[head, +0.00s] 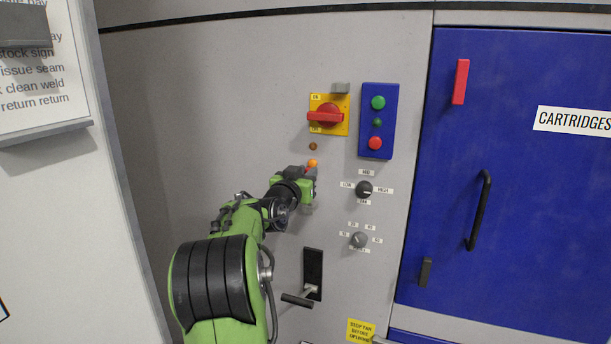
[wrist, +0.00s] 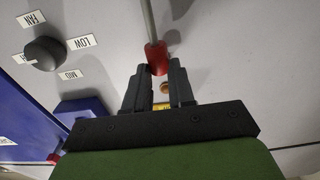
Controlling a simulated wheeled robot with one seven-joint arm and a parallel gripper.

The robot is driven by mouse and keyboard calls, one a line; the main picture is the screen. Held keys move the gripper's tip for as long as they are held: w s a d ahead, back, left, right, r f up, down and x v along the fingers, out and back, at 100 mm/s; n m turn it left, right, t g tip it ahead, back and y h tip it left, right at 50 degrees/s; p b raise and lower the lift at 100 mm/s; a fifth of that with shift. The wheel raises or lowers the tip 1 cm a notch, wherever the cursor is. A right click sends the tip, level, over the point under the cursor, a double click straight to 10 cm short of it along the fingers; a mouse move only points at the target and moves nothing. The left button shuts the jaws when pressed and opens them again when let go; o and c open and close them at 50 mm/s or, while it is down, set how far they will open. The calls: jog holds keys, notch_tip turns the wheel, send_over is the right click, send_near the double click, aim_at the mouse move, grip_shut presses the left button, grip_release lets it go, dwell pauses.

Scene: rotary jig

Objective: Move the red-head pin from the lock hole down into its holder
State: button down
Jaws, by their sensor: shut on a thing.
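The pin's red head (wrist: 156,58) is between the fingertips of my gripper (wrist: 158,72) in the wrist view. Its grey shaft (wrist: 150,20) runs from the head to the top edge of the picture, and its far end is out of view. In the head view my gripper (head: 309,174) is close to the grey panel, below the yellow switch plate, and mostly covers the pin. The gripper is shut on the pin. I cannot make out the lock hole or the holder for certain.
A red rotary switch (head: 325,116) is above the gripper, with a small brown round spot (head: 313,146) and an orange round part (head: 312,163) below it. A blue button box (head: 377,121) and black knob (head: 364,189) are to the right. A lever (head: 298,299) is below.

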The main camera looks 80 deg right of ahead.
jog(key=shift+f+b, duration=2.65)
jog(key=shift+f, duration=0.3)
jog(key=c, duration=0.9)
grip_release()
jog(key=shift+a, duration=0.1)
jog(key=a, duration=0.5)
jog(key=w+a, duration=0.1)
jog(key=a, duration=0.9)
jog(key=shift+w+a+f, duration=0.2)
jog(key=shift+w+a, duration=0.05)
